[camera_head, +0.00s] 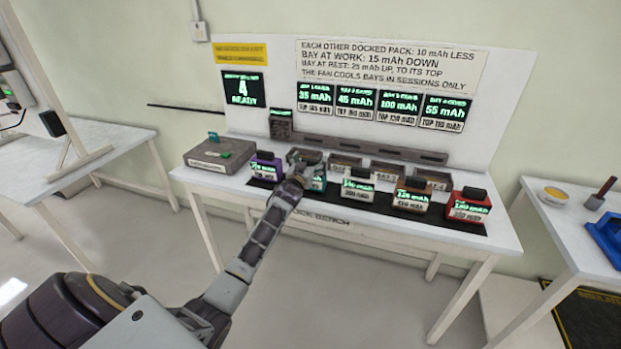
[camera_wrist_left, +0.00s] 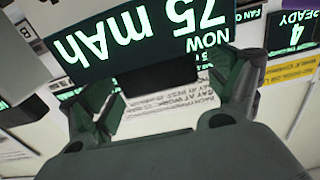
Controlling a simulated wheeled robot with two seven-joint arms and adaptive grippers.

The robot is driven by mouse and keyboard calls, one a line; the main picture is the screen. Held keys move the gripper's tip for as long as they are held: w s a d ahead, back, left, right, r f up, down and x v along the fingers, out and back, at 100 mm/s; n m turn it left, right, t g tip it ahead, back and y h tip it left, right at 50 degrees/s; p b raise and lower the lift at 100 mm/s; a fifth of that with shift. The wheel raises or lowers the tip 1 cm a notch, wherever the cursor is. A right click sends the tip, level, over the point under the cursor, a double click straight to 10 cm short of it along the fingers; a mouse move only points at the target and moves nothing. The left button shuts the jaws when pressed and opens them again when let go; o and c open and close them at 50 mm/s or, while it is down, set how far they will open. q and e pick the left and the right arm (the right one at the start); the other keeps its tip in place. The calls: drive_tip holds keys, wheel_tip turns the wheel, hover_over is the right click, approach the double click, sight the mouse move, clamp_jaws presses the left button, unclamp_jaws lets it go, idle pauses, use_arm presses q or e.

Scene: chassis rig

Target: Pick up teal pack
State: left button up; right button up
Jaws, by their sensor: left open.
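The teal pack (camera_head: 319,184) stands on the dark mat of the bench, second from the left in the front row. My left gripper (camera_head: 298,160) is over it and hides much of it. In the left wrist view the pack's display (camera_wrist_left: 150,32) appears upside down, reading "NOW 75 mAh". My left gripper (camera_wrist_left: 165,85) is open there, its two fingers apart, with the pack's black handle (camera_wrist_left: 160,80) showing between them. I cannot tell whether the fingers touch it. My right gripper is not in view.
Brown (camera_head: 411,198) and red (camera_head: 468,209) packs stand farther right. Docking bays (camera_head: 387,172) lie behind. A grey box (camera_head: 220,153) sits at the bench's left.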

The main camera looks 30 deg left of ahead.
use_arm(q)
drive_tip(key=shift+w, duration=0.2)
drive_tip(key=shift+c, duration=0.3)
drive_tip(key=c, duration=1.9)
drive_tip(key=shift+r, duration=0.1)
